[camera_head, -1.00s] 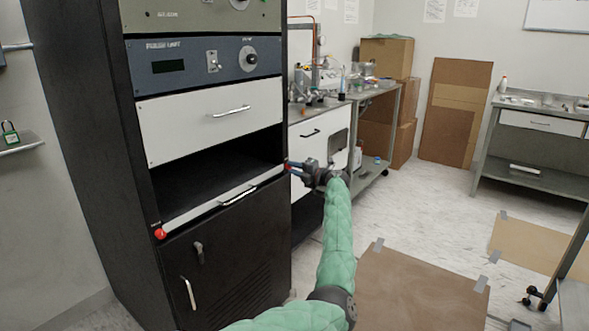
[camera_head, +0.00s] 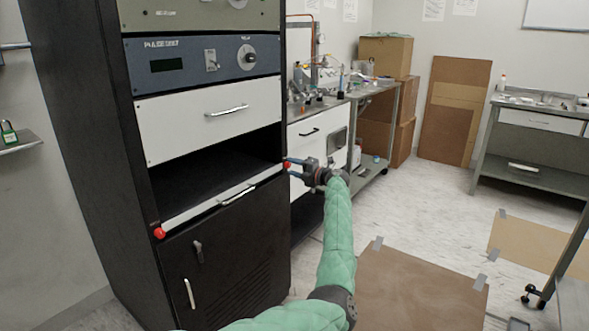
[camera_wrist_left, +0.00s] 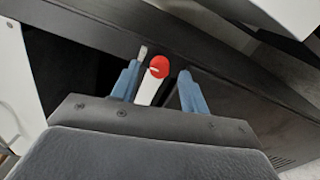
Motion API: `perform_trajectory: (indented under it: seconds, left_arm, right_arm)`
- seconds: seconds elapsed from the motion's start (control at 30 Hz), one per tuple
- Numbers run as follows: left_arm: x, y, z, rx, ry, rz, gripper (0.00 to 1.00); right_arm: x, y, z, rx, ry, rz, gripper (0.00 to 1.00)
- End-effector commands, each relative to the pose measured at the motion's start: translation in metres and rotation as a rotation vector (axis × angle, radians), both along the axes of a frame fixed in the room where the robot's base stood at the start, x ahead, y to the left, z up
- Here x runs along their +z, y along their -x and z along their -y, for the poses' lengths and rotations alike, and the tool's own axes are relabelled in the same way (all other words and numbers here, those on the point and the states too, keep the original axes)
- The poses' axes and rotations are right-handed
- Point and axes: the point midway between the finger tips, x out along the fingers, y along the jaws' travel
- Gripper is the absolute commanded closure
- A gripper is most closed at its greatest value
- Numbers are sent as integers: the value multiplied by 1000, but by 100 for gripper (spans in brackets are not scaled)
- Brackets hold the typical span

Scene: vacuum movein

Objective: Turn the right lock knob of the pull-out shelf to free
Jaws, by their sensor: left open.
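The pull-out shelf (camera_head: 205,204) is a thin white-fronted board in the black rack, below an open dark bay. Its right lock knob (camera_head: 287,165) is red and sits at the shelf's right end. The left lock knob (camera_head: 159,233), also red, is at the other end. My left gripper (camera_head: 291,167) is open at the right knob, with blue fingertips on either side. In the left wrist view the red knob (camera_wrist_left: 159,67) shows between the two spread fingers, with visible gaps beside it. A white bar extends from it toward the gripper. My right gripper is out of view.
A white drawer (camera_head: 205,125) with a handle is above the bay, and a black cabinet door (camera_head: 225,250) is below. A bench with equipment stands right of the rack. A cardboard sheet (camera_head: 415,290) lies on the floor.

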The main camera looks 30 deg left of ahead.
Motion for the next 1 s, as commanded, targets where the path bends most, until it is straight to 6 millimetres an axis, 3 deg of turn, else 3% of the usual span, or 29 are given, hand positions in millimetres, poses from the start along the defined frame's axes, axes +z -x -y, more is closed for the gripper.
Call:
perform_trajectory:
  seconds: [0.5,1.0]
  left_arm:
    - [0,4,69,-2,1,0,55]
    - [0,5,76,-2,0,0,55]
  right_arm:
    - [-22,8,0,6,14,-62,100]
    - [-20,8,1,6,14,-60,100]
